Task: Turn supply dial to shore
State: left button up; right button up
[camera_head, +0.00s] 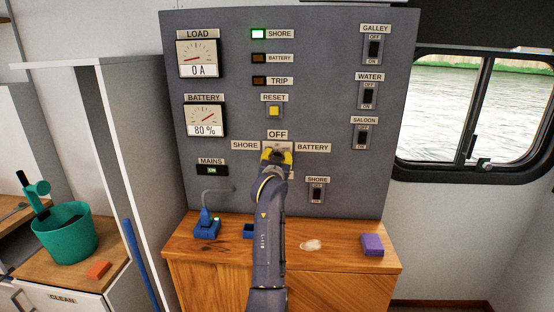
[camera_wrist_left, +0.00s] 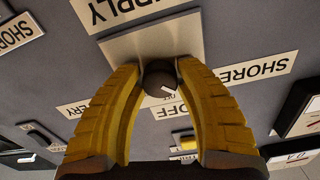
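The supply dial is a dark round knob (camera_wrist_left: 157,80) with a white pointer mark, on a pale plate (camera_wrist_left: 140,48) of the grey panel. In the upside-down left wrist view the mark points down and right, between the OFF and SHORE labels. In the head view OFF (camera_head: 277,134) is above the dial, SHORE (camera_head: 245,145) left, BATTERY (camera_head: 312,147) right. My left gripper (camera_head: 277,154) covers the knob there. In the wrist view its yellow fingers (camera_wrist_left: 160,68) close on both sides of the knob. My right gripper is not in view.
The SHORE lamp (camera_head: 272,34) is lit green; BATTERY and TRIP lamps are dark. The load gauge (camera_head: 198,57) reads 0 A. A yellow reset button (camera_head: 274,111) sits above the dial, a shore switch (camera_head: 317,194) below right. A blue plug (camera_head: 206,225) and purple block (camera_head: 372,244) rest on the wooden counter.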

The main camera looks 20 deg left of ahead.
pick_arm(q)
jog(key=o, duration=0.4)
jog(key=shift+f, duration=0.15)
jog(key=v, duration=1.2)
